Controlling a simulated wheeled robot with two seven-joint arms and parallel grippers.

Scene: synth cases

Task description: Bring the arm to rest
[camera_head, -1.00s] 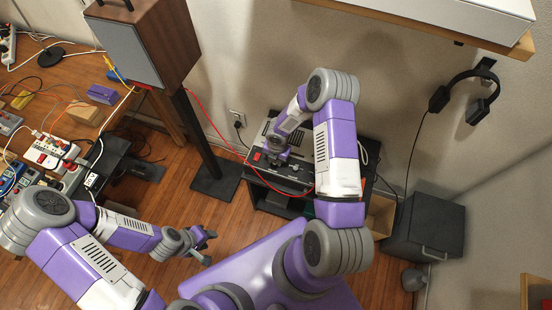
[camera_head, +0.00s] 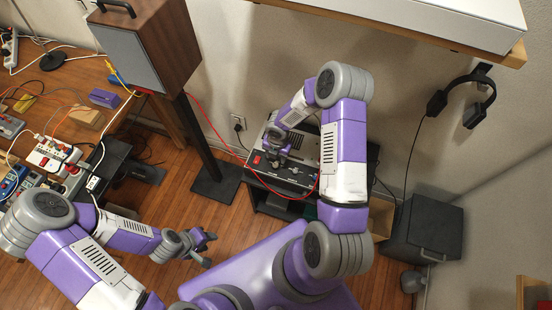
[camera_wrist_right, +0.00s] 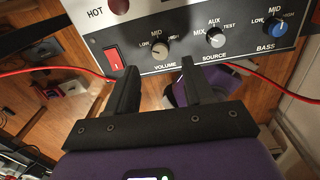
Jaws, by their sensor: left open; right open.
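My right gripper (camera_head: 275,158) is over the front of a grey amplifier (camera_head: 308,146) with a dark control panel. In the right wrist view the gripper (camera_wrist_right: 159,76) is open and empty, its two black fingers apart just in front of the panel's lower edge. The volume knob (camera_wrist_right: 161,48) stands just above the gap between the fingertips, with no finger visibly gripping it. A red switch (camera_wrist_right: 115,60), the source knob (camera_wrist_right: 215,37) and the blue bass knob (camera_wrist_right: 277,27) also show. My left gripper (camera_head: 210,250) is open and empty above the wooden floor.
A red cable (camera_head: 212,135) runs from the speaker (camera_head: 130,52) to the amplifier. A cluttered bench with a power strip (camera_head: 50,155) is at left. A white-topped shelf (camera_head: 440,20) overhangs at upper right. A black cabinet (camera_head: 425,228) stands at right.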

